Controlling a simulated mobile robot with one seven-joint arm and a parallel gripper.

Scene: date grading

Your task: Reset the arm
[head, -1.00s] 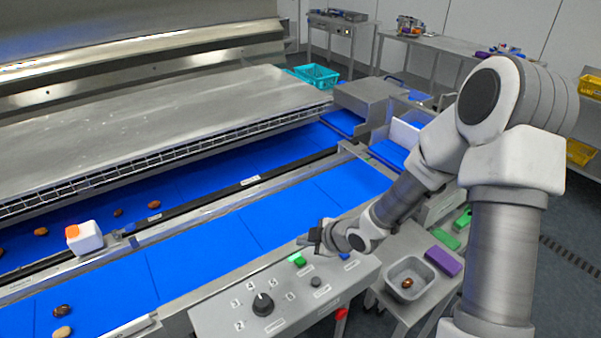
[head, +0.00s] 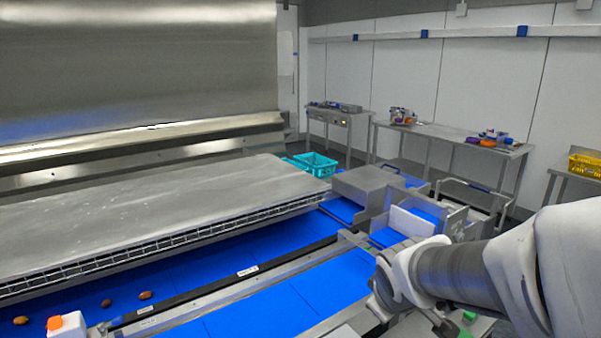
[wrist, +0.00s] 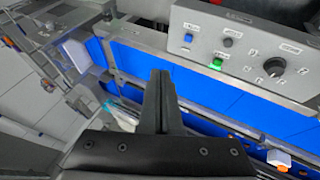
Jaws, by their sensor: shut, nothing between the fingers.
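My gripper (wrist: 160,88) shows in the wrist view with its dark fingers together and nothing between them. It hangs in free space over the blue belt, apart from the control panel (wrist: 275,35). The panel has a lit green button (wrist: 217,64), a blue button (wrist: 188,38) and a black knob (wrist: 274,67). In the head view my arm comes in from the right edge, and its end is low in the picture, where the fingers cannot be made out clearly.
In the head view the blue belt (head: 275,305) runs beside a steel cover (head: 160,205). A few dates (head: 145,295) lie on the far belt near a white box with an orange top (head: 68,326). A teal crate (head: 316,162) and steel tables (head: 455,136) stand behind.

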